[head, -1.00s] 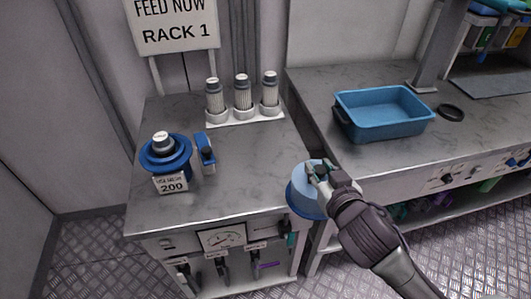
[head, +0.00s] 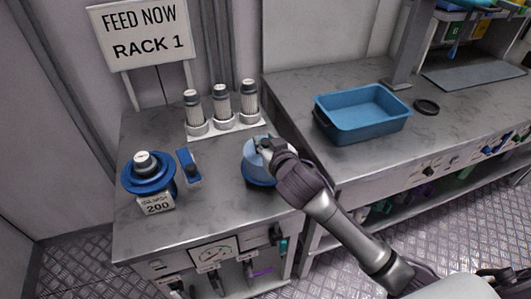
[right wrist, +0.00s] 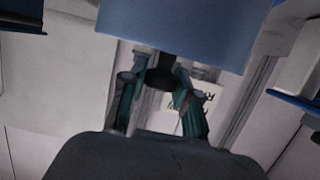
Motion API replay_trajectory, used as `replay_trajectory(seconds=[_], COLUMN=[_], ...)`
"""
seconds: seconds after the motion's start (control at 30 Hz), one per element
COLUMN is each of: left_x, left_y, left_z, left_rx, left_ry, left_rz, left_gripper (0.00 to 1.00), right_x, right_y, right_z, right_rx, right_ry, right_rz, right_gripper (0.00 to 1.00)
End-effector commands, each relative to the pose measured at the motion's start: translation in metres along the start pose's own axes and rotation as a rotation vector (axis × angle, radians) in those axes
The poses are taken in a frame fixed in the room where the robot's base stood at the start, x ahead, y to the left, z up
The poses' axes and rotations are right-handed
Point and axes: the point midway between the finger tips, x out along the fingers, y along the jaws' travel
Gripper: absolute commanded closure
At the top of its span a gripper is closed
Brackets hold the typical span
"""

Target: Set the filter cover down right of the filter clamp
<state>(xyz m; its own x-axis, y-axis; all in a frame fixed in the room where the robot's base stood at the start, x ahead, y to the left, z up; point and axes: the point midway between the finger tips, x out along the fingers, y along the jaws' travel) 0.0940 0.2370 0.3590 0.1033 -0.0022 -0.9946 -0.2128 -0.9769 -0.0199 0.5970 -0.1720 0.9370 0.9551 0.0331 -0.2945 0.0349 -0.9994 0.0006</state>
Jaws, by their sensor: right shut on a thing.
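The filter cover (head: 252,172), a blue cup-like piece, is in my right gripper (head: 268,147) over the right part of the left counter. It is right of the filter clamp and apart from it. I cannot tell whether it touches the counter top. The filter clamp (head: 188,168) is a small blue piece standing beside the blue round filter housing (head: 149,180). In the right wrist view the cover (right wrist: 185,28) fills the top, and my right gripper's fingers (right wrist: 160,90) are closed on its dark knob. My left gripper is not in view.
Several grey-capped filter cartridges (head: 221,103) stand in a white holder behind the cover. A blue tray (head: 361,130) and a dark ring (head: 426,106) are on the right bench.

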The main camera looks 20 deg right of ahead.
Motion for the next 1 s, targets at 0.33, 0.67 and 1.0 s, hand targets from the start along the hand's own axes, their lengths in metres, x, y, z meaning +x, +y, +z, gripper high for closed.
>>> replay_trajectory(seconds=[0.33,0.67,1.0], left_x=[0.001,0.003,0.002], left_y=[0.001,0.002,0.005], left_z=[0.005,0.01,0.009], left_rx=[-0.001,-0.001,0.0], left_ry=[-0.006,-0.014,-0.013], left_rz=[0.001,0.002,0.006], left_gripper=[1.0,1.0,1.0], right_x=[0.012,0.013,0.013], right_y=[-0.001,-0.001,-0.001], right_z=[0.038,0.041,0.041], right_rx=[-0.002,0.0,-0.001], right_ry=[0.0,0.0,-0.001], right_rz=[0.0,-0.001,0.0], right_gripper=[1.0,1.0,0.44])
